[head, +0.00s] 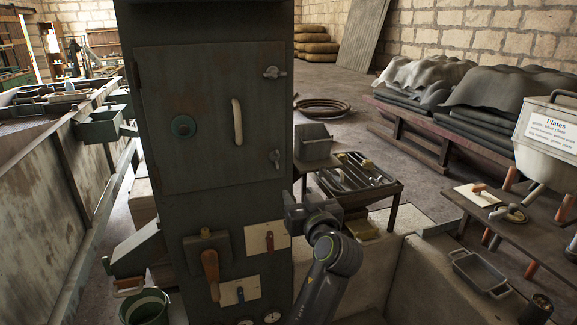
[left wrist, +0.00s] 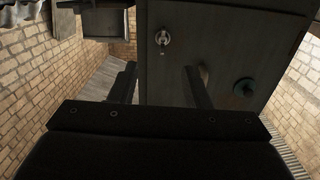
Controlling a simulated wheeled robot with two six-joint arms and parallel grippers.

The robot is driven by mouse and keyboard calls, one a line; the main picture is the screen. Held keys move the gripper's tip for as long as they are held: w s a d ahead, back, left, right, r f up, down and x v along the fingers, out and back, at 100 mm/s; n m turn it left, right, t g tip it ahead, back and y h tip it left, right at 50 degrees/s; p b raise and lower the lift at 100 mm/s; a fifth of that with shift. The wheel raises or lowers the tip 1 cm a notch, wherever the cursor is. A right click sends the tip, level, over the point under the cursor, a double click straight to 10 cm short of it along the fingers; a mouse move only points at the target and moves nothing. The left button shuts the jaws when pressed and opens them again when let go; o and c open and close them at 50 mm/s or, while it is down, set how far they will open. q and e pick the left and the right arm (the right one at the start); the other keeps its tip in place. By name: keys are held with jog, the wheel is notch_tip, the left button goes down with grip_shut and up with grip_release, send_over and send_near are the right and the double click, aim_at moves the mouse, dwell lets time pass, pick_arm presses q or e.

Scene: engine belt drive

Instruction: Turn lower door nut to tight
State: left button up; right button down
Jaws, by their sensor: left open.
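The lower door nut (head: 276,158) is a small grey wing-shaped nut at the lower right edge of the cabinet door (head: 205,110). In the left wrist view the lower door nut (left wrist: 162,38) shows ahead, past the fingertips and roughly in line with the gap between them. My left gripper (head: 298,190) is just below and right of the nut in the head view. In the left wrist view the left gripper (left wrist: 160,70) has its two dark fingers apart, with nothing between them. The nut appears clear of the fingers. My right gripper is not in view.
The upper door nut (head: 274,73), a pale handle (head: 237,121) and a teal knob (head: 182,126) are on the door. Below it are an orange-handled lever (head: 210,270) and switch plates. A tool tray (head: 350,178) stands to the right.

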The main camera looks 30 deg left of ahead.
pick_arm(q)
jog(key=r, duration=0.1)
jog(key=p, duration=0.5)
send_near(276, 158)
jog(key=shift+n, duration=0.3)
jog(key=x, duration=0.6)
jog(key=shift+w+a, duration=0.2)
jog(key=shift+w, duration=0.05)
jog(key=shift+p+x, duration=0.4)
jog(key=shift+x, duration=0.55)
grip_shut()
